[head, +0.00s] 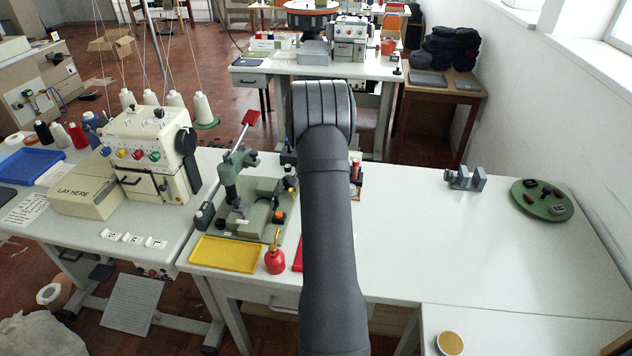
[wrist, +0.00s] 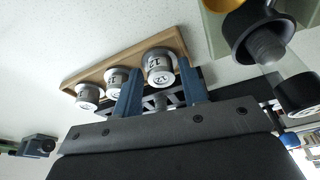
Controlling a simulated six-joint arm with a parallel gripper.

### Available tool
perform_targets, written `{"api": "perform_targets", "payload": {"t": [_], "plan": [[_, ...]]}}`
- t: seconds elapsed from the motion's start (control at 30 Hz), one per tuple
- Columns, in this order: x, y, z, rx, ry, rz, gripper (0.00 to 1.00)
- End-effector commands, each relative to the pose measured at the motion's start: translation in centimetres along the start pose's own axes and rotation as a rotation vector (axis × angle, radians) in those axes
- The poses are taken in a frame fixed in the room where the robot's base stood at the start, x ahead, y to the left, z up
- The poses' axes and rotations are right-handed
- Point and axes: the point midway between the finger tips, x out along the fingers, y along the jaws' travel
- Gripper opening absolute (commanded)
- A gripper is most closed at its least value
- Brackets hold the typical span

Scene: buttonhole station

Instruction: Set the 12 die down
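The 12 die (wrist: 158,56) is a short metal cylinder with a pale top marked 12, seen in the wrist view. My gripper (wrist: 160,76) has its two blue fingers on either side of this die, and they look closed on it. The die is at the right end of a wooden rack (wrist: 112,66); I cannot tell whether it rests on the rack or hangs just above it. Two similar dies, (wrist: 116,78) and (wrist: 87,93), stand to its left, their numbers hard to read.
In the head view, a green press with a red lever (head: 250,118), a yellow tray (head: 226,254) and a red oil can (head: 274,258) are left of my arm. A grey fixture (head: 466,179) and green round tray (head: 542,210) stand right. The right tabletop (head: 450,250) is mostly clear.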

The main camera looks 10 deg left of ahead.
Motion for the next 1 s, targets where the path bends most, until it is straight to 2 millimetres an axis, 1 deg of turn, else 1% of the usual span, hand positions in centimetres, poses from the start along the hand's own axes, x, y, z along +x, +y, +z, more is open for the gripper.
{"api": "perform_targets", "payload": {"t": [0.3,0.43,0.57,0.8,0.9,1.0], "plan": [[0.0,-0.1,0.0,0.000,-0.001,-0.001,0.48],[-1.0,-0.1,-0.1,0.000,0.000,-0.001,0.48],[-3.2,-0.1,-0.1,0.000,0.002,-0.002,0.48],[-8.4,-0.1,-0.1,-0.001,0.003,-0.002,0.48],[-10.1,-0.1,-0.1,-0.001,0.002,-0.001,0.48],[-11.4,-0.1,-0.1,-0.001,0.000,-0.001,0.48]]}}
